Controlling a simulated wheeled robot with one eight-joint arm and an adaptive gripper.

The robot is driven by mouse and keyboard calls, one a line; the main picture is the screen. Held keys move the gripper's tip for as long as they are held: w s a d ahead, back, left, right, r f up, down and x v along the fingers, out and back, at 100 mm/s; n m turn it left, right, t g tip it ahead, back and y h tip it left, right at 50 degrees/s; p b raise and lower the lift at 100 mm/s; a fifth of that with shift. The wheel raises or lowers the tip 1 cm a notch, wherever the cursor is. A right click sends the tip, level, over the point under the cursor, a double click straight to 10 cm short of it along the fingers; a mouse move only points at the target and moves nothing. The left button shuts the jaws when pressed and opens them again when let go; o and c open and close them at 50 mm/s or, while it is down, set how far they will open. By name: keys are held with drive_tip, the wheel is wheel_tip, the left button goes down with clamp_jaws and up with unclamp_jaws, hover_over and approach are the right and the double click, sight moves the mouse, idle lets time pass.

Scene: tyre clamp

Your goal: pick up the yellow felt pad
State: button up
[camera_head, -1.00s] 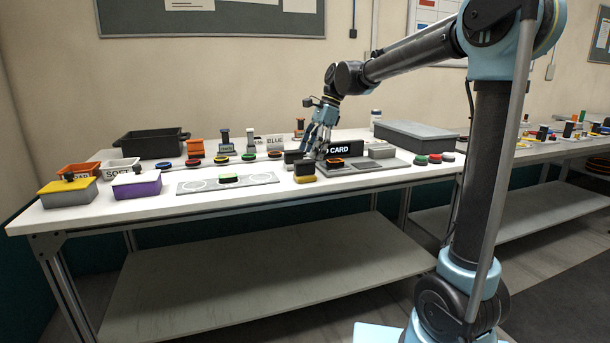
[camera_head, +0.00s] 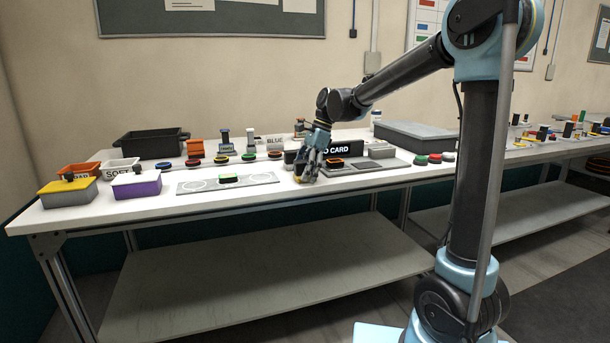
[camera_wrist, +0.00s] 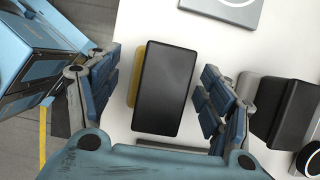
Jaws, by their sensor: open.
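The yellow felt pad (camera_wrist: 136,75) shows in the wrist view as a yellow edge along the left of a black rectangular block (camera_wrist: 165,90) that covers most of it. My gripper (camera_wrist: 160,92) is open, with one finger on each side of the block and visible gaps to both. In the head view my gripper (camera_head: 307,172) points down over the pad near the table's front edge and hides most of it. A little yellow (camera_head: 299,180) shows at the fingertips.
A dark block (camera_wrist: 284,110) stands close outside my right finger in the wrist view. A grey plate with circles (camera_head: 205,183) lies to the left, and a black card sign (camera_head: 345,146) stands behind. A plate with an orange-rimmed puck (camera_head: 334,162) is to the right.

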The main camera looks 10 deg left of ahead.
sight(304, 161)
drive_tip(key=c, duration=1.2)
drive_tip(key=shift+r, duration=0.1)
wheel_tip(304, 161, up, 10)
drive_tip(key=shift+f, duration=0.1)
drive_tip(key=shift+o, duration=0.9)
